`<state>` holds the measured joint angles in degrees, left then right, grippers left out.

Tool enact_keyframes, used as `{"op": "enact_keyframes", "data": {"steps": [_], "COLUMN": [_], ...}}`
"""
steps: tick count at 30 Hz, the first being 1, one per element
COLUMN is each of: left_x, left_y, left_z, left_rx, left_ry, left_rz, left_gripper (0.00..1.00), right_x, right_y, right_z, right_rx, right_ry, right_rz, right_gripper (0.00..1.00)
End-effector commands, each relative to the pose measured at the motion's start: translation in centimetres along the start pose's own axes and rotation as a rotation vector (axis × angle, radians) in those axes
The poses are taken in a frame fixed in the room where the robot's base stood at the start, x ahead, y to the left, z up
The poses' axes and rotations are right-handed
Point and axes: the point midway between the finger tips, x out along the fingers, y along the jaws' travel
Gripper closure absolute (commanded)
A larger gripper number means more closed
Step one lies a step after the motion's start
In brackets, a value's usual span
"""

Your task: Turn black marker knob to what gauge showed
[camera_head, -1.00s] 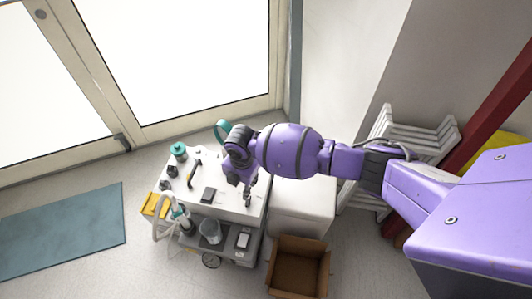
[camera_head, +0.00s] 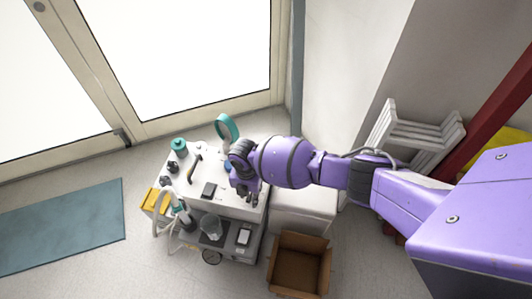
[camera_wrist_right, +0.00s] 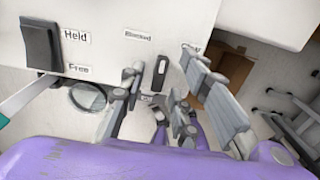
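The black marker knob (camera_wrist_right: 160,73) is a slim black lever on the white panel in the right wrist view, near the label "Blocked" (camera_wrist_right: 138,36). Another label beside it is partly covered by a finger. My right gripper (camera_wrist_right: 160,88) is open, one finger on each side of the knob, with visible gaps; whether they are level with it I cannot tell. In the head view my right gripper (camera_head: 250,194) is over the right front part of the white cart top (camera_head: 225,174), hiding the knob. No gauge reading is legible. My left gripper is out of view.
A black rocker switch (camera_wrist_right: 41,46) labelled "Held" and "Free" sits left of the knob. The cart also carries a teal-topped canister (camera_head: 179,147), a dark curved handle (camera_head: 194,170) and a teal ring (camera_head: 227,128). A cardboard box (camera_head: 299,262) stands on the floor at right.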

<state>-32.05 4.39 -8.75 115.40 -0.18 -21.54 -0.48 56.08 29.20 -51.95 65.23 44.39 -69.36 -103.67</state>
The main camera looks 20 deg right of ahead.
Motion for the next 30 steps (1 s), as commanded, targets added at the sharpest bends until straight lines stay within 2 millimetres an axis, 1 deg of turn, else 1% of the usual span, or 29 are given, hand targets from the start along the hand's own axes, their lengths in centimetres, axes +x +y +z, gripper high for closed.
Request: {"op": "enact_keyframes", "data": {"steps": [1,4,5,9,11,12,23,30], "left_x": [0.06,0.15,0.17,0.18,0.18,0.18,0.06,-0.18], "left_y": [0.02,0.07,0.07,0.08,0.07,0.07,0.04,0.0], "left_z": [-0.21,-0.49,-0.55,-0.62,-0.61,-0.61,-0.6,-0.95], "left_rx": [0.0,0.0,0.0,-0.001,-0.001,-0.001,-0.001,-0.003], "left_ry": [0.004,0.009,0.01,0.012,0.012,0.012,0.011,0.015], "left_rz": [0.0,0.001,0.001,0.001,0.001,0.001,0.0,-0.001], "left_gripper": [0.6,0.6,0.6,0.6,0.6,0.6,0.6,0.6], "right_x": [-0.3,-0.33,-0.33,-0.34,-0.34,-0.34,-0.35,-0.39], "right_y": [0.34,0.35,0.35,0.35,0.34,0.34,0.32,0.36], "right_z": [0.24,0.24,0.24,0.24,0.24,0.23,0.22,0.13], "right_rx": [-0.002,-0.002,-0.002,-0.002,-0.002,-0.002,0.027,0.152], "right_ry": [-0.005,-0.005,-0.005,-0.005,-0.005,-0.005,-0.004,-0.003], "right_rz": [0.004,0.004,0.005,0.004,0.004,0.004,0.004,0.005], "right_gripper": [0.7,0.7,0.72,0.9,0.98,1.0,1.0,1.0]}}
